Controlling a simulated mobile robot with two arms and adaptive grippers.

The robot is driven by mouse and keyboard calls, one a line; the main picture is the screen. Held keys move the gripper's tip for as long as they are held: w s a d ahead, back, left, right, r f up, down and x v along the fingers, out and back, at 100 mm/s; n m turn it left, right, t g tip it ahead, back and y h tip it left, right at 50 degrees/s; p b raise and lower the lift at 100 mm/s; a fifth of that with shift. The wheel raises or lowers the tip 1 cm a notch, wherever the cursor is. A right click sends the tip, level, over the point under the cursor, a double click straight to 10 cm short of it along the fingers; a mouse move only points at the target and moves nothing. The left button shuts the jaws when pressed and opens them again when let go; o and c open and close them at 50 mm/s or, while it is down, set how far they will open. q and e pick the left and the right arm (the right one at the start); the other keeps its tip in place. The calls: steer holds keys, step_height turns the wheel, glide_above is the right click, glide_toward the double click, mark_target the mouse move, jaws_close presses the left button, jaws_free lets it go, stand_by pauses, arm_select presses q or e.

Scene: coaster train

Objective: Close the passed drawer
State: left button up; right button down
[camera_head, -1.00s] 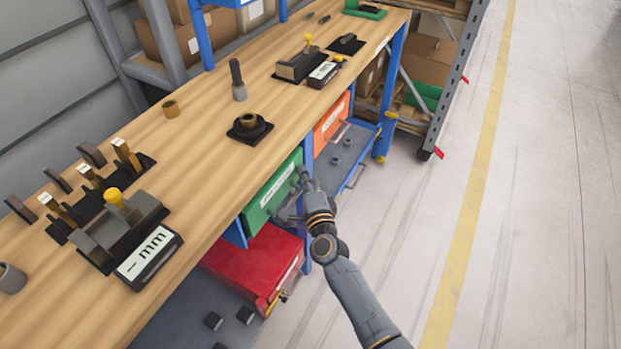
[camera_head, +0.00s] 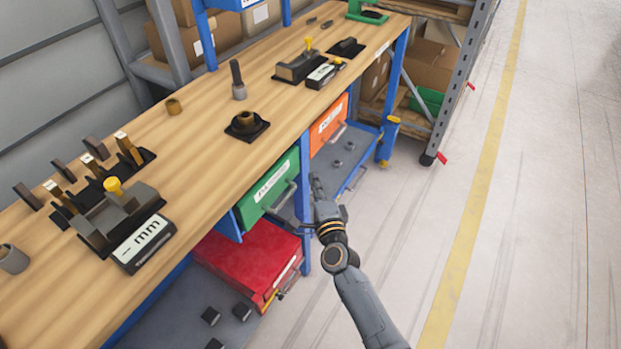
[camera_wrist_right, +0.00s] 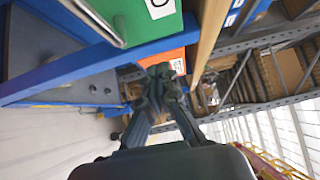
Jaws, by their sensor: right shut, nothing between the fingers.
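The green drawer (camera_head: 270,190) hangs under the workbench top, with a white label, too small to read surely, and a metal bar handle (camera_head: 283,200). Its front sits close under the bench edge. In the right wrist view the green front (camera_wrist_right: 150,28) and the handle (camera_wrist_right: 95,22) show at the upper left. My right gripper (camera_head: 318,184) is shut and empty, in front of the bench and right of the green drawer, apart from its handle. Its shut fingers show in the wrist view (camera_wrist_right: 162,72). My left gripper is out of view.
An orange drawer (camera_head: 328,125) is beyond a blue bench post (camera_head: 302,190). The bench top (camera_head: 200,145) carries gauges and blocks. A rack (camera_head: 455,85) stands farther back. The floor (camera_head: 430,220) at right is clear.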

steer(key=s+d, duration=0.1)
steer(key=s, duration=0.7)
steer(key=s+d+f+n+g+p, duration=0.1)
steer(key=s+d+f+n+g, duration=0.2)
steer(key=s+f, duration=0.5)
steer(key=s+d+f+n+g+p, duration=0.1)
steer(key=s+f+n+g, duration=0.25)
steer(key=f, duration=0.85)
steer(key=s+d+f+n+g, duration=0.2)
steer(key=s+f+n+g, duration=0.3)
steer(key=f, duration=0.6)
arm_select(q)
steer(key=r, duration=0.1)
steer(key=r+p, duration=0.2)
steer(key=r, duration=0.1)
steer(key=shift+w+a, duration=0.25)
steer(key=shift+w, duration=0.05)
arm_select(e)
steer(key=s+d+f+n+g+h, duration=0.1)
steer(key=s+d+f, duration=0.3)
steer(key=s, duration=0.5)
steer(key=s+d+f+n+g+h, duration=0.1)
steer(key=s+d+f+n+g, duration=0.1)
steer(key=s, duration=0.8)
steer(key=s+d+f+n+g+h, duration=0.1)
steer(key=s+d+f+n+g, duration=0.1)
steer(key=s+d+f, duration=0.4)
steer(key=s+n, duration=0.1)
steer(key=s, duration=0.3)
steer(key=shift+n, duration=0.35)
